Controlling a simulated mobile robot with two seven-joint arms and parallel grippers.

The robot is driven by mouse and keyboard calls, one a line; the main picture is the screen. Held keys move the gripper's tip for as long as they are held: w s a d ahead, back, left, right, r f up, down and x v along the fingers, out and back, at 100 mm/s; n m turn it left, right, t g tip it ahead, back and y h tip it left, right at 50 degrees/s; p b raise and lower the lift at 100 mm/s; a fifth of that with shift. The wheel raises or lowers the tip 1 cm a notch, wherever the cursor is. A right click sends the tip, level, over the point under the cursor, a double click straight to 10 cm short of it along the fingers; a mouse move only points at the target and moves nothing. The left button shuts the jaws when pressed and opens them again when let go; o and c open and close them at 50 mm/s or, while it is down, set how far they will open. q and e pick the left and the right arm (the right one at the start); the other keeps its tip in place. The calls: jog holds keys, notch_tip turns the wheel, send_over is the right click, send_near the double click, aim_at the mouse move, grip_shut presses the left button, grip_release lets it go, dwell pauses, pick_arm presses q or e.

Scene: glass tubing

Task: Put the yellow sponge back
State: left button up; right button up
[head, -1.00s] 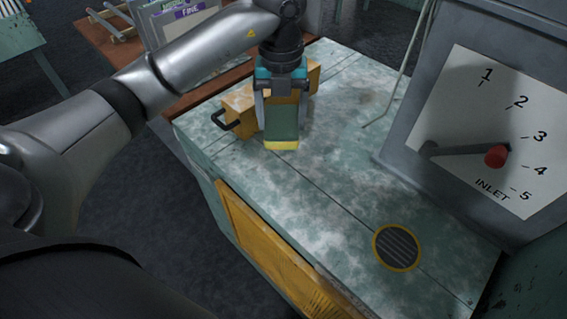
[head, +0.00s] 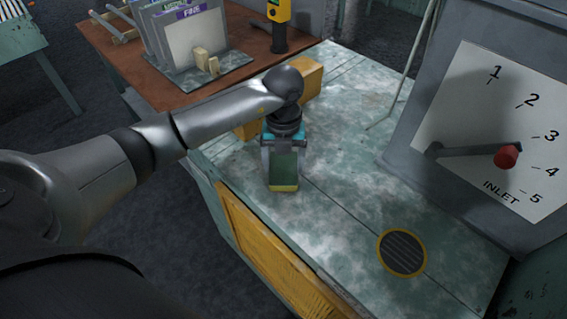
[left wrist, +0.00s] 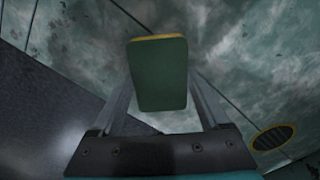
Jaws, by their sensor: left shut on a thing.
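The sponge (head: 283,168) has a dark green face and a yellow edge. My left gripper (head: 283,178) is shut on it and points down over the worn green bench top (head: 340,160). The sponge also shows in the left wrist view (left wrist: 158,75), green side to the camera, between the two fingers of the left gripper (left wrist: 160,85). I cannot tell whether its lower edge touches the bench. My right gripper is not in view.
A yellow block (head: 306,80) stands behind my left gripper, partly hidden by my arm. A round vent with a yellow rim (head: 402,252) lies near the front. An inlet gauge (head: 490,135) stands at right. A brown table (head: 120,75) holds a rack labelled FINE (head: 195,45).

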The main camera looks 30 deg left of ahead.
aim_at(284, 167)
pick_arm(q)
jog(key=o, duration=0.7)
jog(key=shift+f, duration=0.15)
jog(key=o, duration=0.3)
jog(key=shift+o, duration=0.2)
jog(key=shift+r, duration=0.3)
notch_tip(284, 167, up, 12)
jog(key=p, duration=0.1)
jog(key=shift+p, duration=0.3)
jog(key=shift+f, duration=0.1)
